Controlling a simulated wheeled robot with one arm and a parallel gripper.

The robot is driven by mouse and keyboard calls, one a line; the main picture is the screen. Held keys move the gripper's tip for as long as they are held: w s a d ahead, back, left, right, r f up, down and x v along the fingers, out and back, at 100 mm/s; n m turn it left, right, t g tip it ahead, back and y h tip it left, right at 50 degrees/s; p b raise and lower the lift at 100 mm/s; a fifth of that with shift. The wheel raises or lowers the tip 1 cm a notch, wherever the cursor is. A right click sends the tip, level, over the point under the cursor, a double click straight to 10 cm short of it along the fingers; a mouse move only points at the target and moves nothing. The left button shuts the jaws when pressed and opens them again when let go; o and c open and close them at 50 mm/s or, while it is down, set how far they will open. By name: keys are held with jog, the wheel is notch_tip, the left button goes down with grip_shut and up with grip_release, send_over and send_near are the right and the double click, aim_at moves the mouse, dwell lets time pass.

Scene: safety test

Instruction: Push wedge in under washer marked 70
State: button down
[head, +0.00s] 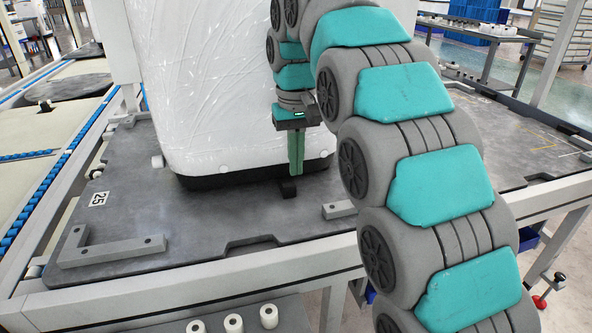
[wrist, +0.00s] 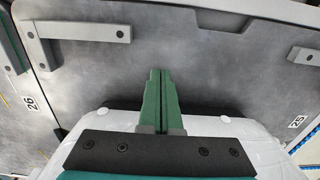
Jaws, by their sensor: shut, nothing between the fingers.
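A tall white washer (head: 235,95) in clear wrap stands on a grey tray with a dark base along its lower edge. No marking 70 is readable on it. It also shows in the wrist view (wrist: 230,127). A small black block, which looks like the wedge (head: 288,188), lies on the tray at the washer's front bottom edge. My gripper (head: 297,172) points down with its green fingers shut, just above the block; I cannot tell if they touch. In the wrist view my gripper (wrist: 157,72) is shut and empty, and I cannot make out the wedge there.
The grey tray (head: 190,215) bears a 25 label (head: 98,199) and an L-shaped grey corner stop (head: 110,250). Another grey stop (head: 339,209) lies right of the wedge. White rollers (head: 233,323) stand below the front edge. Tray surface in front is clear.

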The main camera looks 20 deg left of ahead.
aim_at(287, 183)
jog(key=f+t+b, duration=0.1)
jog(key=f, duration=0.2)
jog(key=f+t+y+b, duration=0.1)
jog(key=f+b, duration=0.1)
jog(key=f, duration=0.1)
jog(key=s+f+b, duration=0.1)
jog(key=f, duration=0.2)
jog(key=shift+d+f+t+y+b, duration=0.2)
jog(key=shift+f+t+y+b, duration=0.15)
jog(key=shift+f+t+y, duration=0.05)
jog(key=shift+w+a+r, duration=0.1)
jog(key=shift+w+a, duration=0.35)
jog(key=shift+w, duration=0.3)
jog(key=shift+w+a, duration=0.3)
jog(key=shift+w, duration=0.2)
jog(key=shift+w+a, duration=0.3)
jog(key=shift+w, duration=0.2)
jog(key=shift+w+a+p, duration=0.35)
jog(key=shift+w+a, duration=0.15)
jog(key=shift+w, duration=0.3)
jog(key=shift+w+a+p, duration=0.3)
jog(key=shift+w+a, duration=0.15)
jog(key=shift+w, duration=0.35)
jog(key=shift+s, duration=0.1)
